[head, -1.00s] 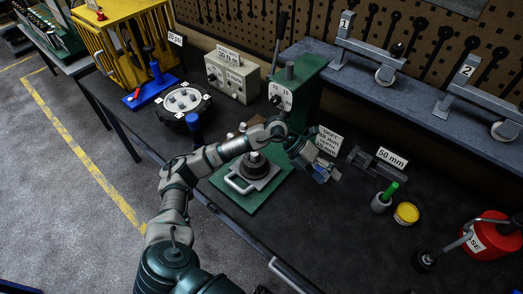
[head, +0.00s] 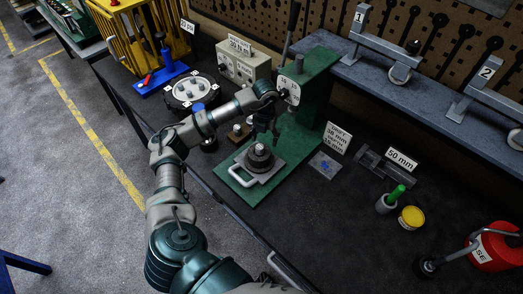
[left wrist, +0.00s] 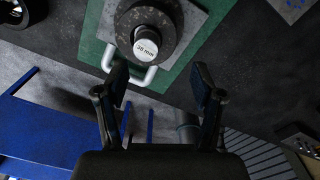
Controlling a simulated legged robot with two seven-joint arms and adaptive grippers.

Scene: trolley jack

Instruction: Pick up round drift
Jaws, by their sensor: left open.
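A short grey cylinder marked 38 mm (left wrist: 146,45) stands upright in a dark round part (left wrist: 172,18); I cannot tell whether it is the round drift. In the head view this dark stack (head: 260,157) sits on a grey plate with a white handle, on the green press base (head: 244,188). My left gripper (head: 266,136) points down just above and behind the stack. In the left wrist view its two black fingers (left wrist: 160,88) are apart with nothing between them, and the cylinder lies beyond the tips. My right gripper is not in view.
The green press column (head: 318,90) rises close behind the gripper.

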